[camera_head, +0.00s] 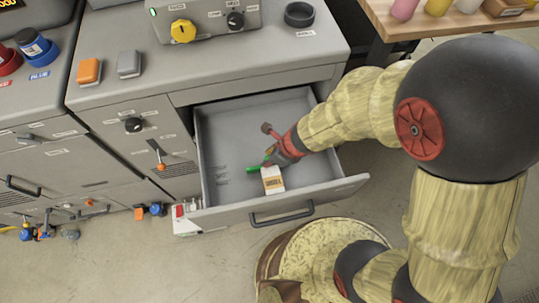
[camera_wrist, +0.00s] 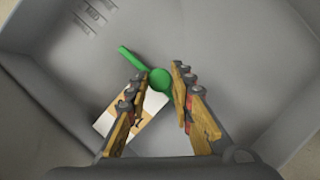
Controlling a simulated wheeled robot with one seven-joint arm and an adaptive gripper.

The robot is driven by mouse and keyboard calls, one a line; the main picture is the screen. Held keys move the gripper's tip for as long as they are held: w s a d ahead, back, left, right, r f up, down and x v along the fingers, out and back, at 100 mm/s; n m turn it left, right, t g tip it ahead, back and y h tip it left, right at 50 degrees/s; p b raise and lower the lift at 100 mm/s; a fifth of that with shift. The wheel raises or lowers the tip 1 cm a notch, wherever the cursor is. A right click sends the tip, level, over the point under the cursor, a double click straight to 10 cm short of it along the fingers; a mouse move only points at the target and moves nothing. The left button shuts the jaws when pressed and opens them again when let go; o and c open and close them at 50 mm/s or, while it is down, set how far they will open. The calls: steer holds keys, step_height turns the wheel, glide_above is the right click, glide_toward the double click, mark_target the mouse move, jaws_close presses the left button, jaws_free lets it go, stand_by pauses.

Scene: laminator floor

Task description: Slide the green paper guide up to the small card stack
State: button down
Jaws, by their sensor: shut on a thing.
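The green paper guide (camera_wrist: 131,58), a thin bar with a round knob (camera_wrist: 160,79), stands in the open grey drawer. My gripper (camera_wrist: 158,78) is shut on the knob, with one finger on each side of it. In the head view the guide (camera_head: 253,169) shows as a short green strip at my gripper (camera_head: 270,158). The small card stack (camera_head: 272,180), white with an orange band, lies on the drawer floor right beside the guide. In the wrist view the stack (camera_wrist: 152,106) is partly hidden behind my left finger, so I cannot tell whether guide and stack touch.
The drawer (camera_head: 340,187) has raised walls around the work and a dark handle (camera_head: 282,216) in front. Its floor is clear to the left and right of the stack. The grey machine top (camera_head: 205,65) overhangs the back, carrying an orange block (camera_head: 89,71) and a grey block (camera_head: 129,64).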

steer(key=c, duration=1.6)
jaws_free()
steer(key=shift+o, duration=0.2)
steer(key=v, duration=1.2)
steer(key=shift+a, duration=0.1)
